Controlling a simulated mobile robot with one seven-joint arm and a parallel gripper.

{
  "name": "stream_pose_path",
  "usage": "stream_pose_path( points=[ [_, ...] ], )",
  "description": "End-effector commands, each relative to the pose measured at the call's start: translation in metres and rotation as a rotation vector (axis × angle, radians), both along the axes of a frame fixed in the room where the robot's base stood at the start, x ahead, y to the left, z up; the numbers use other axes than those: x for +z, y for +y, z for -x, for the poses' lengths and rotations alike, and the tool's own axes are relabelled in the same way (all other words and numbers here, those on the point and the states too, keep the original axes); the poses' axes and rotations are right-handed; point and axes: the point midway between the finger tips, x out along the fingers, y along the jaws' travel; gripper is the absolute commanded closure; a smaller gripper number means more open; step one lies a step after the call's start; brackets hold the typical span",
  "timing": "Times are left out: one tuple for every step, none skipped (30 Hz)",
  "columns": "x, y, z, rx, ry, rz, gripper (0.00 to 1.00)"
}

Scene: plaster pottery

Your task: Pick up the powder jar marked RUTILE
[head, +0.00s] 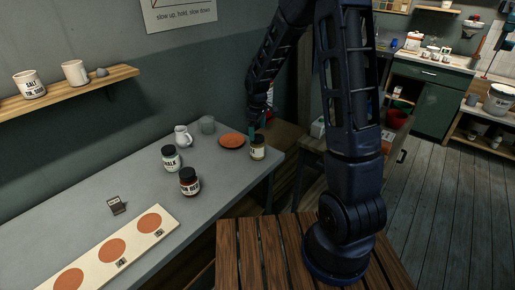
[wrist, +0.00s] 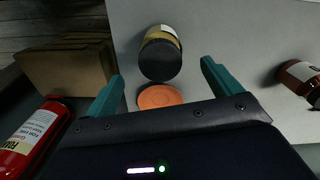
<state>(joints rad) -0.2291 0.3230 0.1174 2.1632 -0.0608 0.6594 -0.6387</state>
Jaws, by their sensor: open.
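A jar with a black lid and a yellowish body (head: 258,150) stands upright near the right end of the grey table. Its label is partly legible at best, and I cannot read RUTILE on it. My gripper (head: 258,122) is above this jar, pointing down. In the wrist view the same jar (wrist: 161,58) lies between and just beyond the open teal fingers (wrist: 162,72), which look apart from it. A white jar (head: 171,158), seemingly marked CHALK, and a dark brown jar (head: 189,182), seemingly marked IRON, stand to its left; the brown one also shows in the wrist view (wrist: 303,80).
A terracotta disc (head: 232,141), a white jug (head: 182,136) and a grey cup (head: 207,124) are near the jar. A pale board (head: 105,255) with orange discs lies in front. A cardboard box (wrist: 70,75) and red extinguisher (wrist: 32,135) are beyond the table edge.

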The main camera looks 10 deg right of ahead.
Motion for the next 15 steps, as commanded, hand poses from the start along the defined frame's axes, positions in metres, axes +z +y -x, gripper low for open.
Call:
stream_pose_path(
  points=[
    [-0.006, 0.0, 0.0, 0.0, 0.001, 0.001, 0.1],
    [-0.009, 0.0, 0.0, 0.0, 0.001, 0.001, 0.1],
    [-0.011, 0.0, 0.0, -0.001, 0.001, 0.001, 0.1],
    [-0.013, 0.0, 0.0, -0.001, 0.0, 0.0, 0.1],
    [-0.014, 0.0, 0.0, -0.001, 0.0, 0.0, 0.1],
    [-0.016, 0.0, 0.0, -0.001, 0.0, 0.0, 0.1],
    [-0.017, 0.0, 0.0, -0.001, 0.0, 0.0, 0.1],
    [-0.019, 0.0, 0.0, -0.002, 0.0, 0.0, 0.1],
    [-0.023, 0.0, 0.0, -0.002, 0.001, 0.001, 0.1],
    [-0.027, -0.001, 0.001, -0.002, 0.001, 0.0, 0.1],
    [-0.031, 0.0, 0.001, -0.002, 0.002, 0.001, 0.1],
    [-0.037, 0.0, 0.001, -0.002, 0.002, 0.001, 0.1],
    [-0.042, 0.0, 0.001, -0.001, 0.003, 0.001, 0.1],
    [-0.046, 0.0, 0.002, -0.001, 0.003, 0.001, 0.1],
    [-0.051, 0.0, 0.001, -0.001, 0.001, 0.0, 0.1]
  ],
)
